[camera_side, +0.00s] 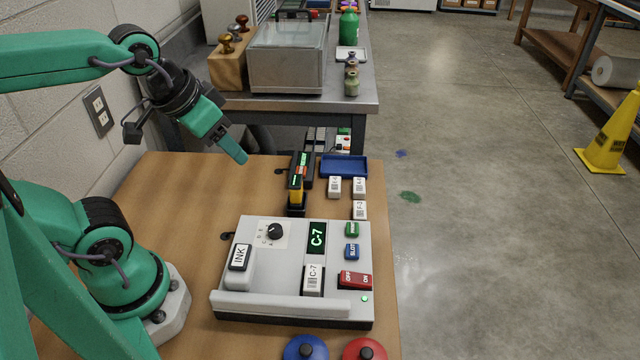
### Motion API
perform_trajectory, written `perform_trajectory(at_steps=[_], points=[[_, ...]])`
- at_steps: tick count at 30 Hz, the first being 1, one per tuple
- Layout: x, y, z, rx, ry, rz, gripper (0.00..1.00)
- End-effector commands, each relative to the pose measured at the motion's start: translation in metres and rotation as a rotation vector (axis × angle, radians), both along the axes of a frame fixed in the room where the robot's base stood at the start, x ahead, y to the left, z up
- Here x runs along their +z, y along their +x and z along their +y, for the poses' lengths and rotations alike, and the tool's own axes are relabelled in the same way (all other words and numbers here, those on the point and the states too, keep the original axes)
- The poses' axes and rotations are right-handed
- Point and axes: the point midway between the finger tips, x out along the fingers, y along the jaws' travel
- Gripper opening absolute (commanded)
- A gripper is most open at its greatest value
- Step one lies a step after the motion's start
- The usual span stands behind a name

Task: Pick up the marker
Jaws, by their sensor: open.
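My gripper (236,152) is open and empty. It hangs over the back part of the wooden table, pointing down and to the right. A small yellow and black upright piece (296,190) stands in a dark holder behind the grey device, right of and below my gripper in the picture. It looks like the marker, but it is too small to be sure. A clear gap shows between it and my gripper. Only one side of the gripper's fingers shows clearly.
A blue tray (344,166) and small labelled blocks (359,210) lie at the right edge. Blue (305,347) and red (364,348) round objects are in front.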

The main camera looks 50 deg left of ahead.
Motion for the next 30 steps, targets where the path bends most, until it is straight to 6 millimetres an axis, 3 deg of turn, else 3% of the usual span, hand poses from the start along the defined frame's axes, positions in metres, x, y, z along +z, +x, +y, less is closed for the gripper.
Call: perform_trajectory(at_steps=[7,14,30], points=[[-0.012,0.014,-0.02,0.082,-0.075,0.077,0.53],[-0.033,0.032,-0.054,0.227,-0.157,0.192,0.53],[-0.104,0.044,-0.146,0.625,-0.195,0.423,0.53]])
